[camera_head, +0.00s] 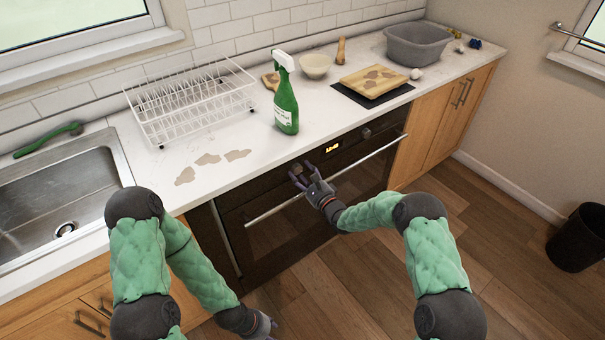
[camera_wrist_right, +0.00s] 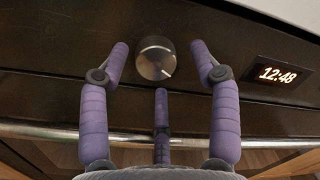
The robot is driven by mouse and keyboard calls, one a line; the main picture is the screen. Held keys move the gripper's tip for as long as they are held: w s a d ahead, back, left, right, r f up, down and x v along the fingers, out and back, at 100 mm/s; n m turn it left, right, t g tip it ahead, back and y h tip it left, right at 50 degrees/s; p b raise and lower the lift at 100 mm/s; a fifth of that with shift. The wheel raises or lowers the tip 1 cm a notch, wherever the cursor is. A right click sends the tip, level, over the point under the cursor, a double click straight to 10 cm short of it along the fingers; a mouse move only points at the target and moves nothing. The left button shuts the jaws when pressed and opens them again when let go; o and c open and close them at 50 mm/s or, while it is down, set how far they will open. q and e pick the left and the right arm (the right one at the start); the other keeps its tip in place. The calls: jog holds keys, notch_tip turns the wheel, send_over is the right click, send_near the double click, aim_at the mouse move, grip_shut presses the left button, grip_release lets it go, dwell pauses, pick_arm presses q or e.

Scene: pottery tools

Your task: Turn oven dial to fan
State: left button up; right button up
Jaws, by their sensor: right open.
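The oven (camera_head: 290,225) has a dark front under the white counter, with a long metal handle bar. Its left dial (camera_wrist_right: 155,58) is a round metallic knob in the right wrist view, and it also shows in the head view (camera_head: 297,169). My right gripper (camera_wrist_right: 158,62) is open, with two purple fingers on either side of the dial and a third below; I cannot tell if they touch it. It also shows at the oven panel in the head view (camera_head: 302,174). My left gripper (camera_head: 265,326) hangs low near the bottom edge; its fingers are mostly cut off. Dial markings cannot be read.
A lit clock (camera_wrist_right: 277,75) reads 12:48 right of the dial. A second dial (camera_head: 366,133) is farther right. The handle bar (camera_wrist_right: 270,143) runs below my right fingers. A green spray bottle (camera_head: 286,100) and white dish rack (camera_head: 190,105) stand on the counter.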

jog(key=v, duration=1.1)
jog(key=shift+s+d, duration=0.25)
jog(key=shift+s, duration=0.05)
jog(key=s+d+f+n+g+h+p, duration=0.25)
jog(key=s+f+n+g+h, duration=0.55)
jog(key=s+f, duration=0.7)
jog(key=s+f+n+g, duration=0.1)
jog(key=s+n+g, duration=0.1)
jog(key=s, duration=0.5)
jog(key=s+f+n+g+y, duration=0.1)
jog(key=s+f+n+g, duration=0.1)
jog(key=s+n, duration=0.2)
jog(key=s+f+n+g, duration=0.1)
jog(key=s+n+g, duration=0.2)
jog(key=s, duration=0.6)
jog(key=shift+s+f+n+y, duration=0.3)
jog(key=shift+f+n, duration=0.05)
jog(key=shift+n, duration=0.05)
jog(key=shift+w+d, duration=0.15)
jog(key=shift+d, duration=0.05)
